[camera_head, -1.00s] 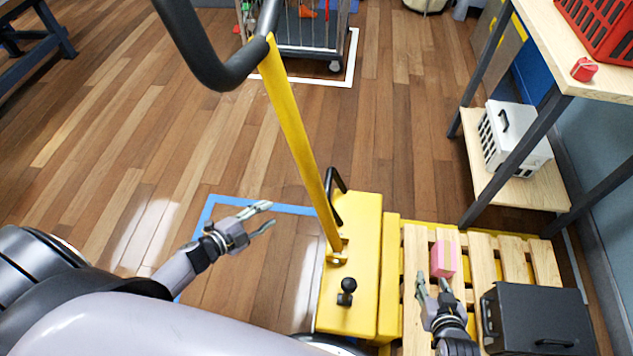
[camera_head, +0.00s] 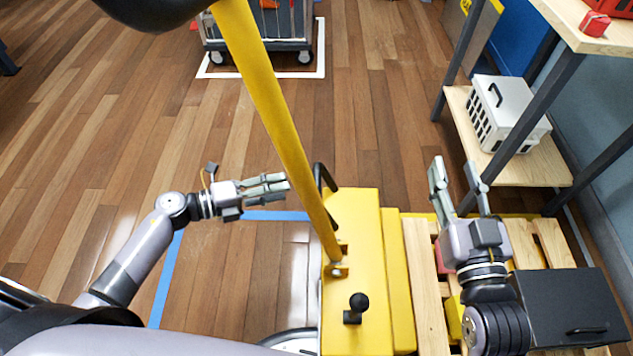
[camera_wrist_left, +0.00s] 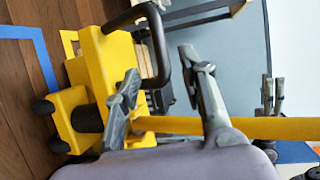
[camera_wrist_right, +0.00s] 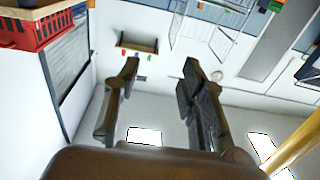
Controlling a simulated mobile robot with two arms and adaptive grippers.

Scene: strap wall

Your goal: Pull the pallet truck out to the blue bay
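The yellow pallet truck (camera_head: 352,240) stands at lower centre in the head view, with a black loop handle and black knob. Its yellow shaft (camera_head: 272,110) leans up and left to a dark grip bar (camera_head: 150,8), partly cut off. The blue bay's tape (camera_head: 172,262) outlines floor left of the truck. My left gripper (camera_head: 286,188) is open and empty, its fingertips close to the shaft's left side; contact is unclear. The shaft shows behind its fingers in the left wrist view (camera_wrist_left: 270,128). My right gripper (camera_head: 457,175) is open and empty, raised above the pallet (camera_head: 425,275).
A dark box (camera_head: 575,305) and a mostly hidden pink box ride on the pallet. A shelf with a white crate (camera_head: 505,115) and a wooden worktop stand at right. A caged cart (camera_head: 262,35) stands in a white floor outline at the back. The floor between is clear.

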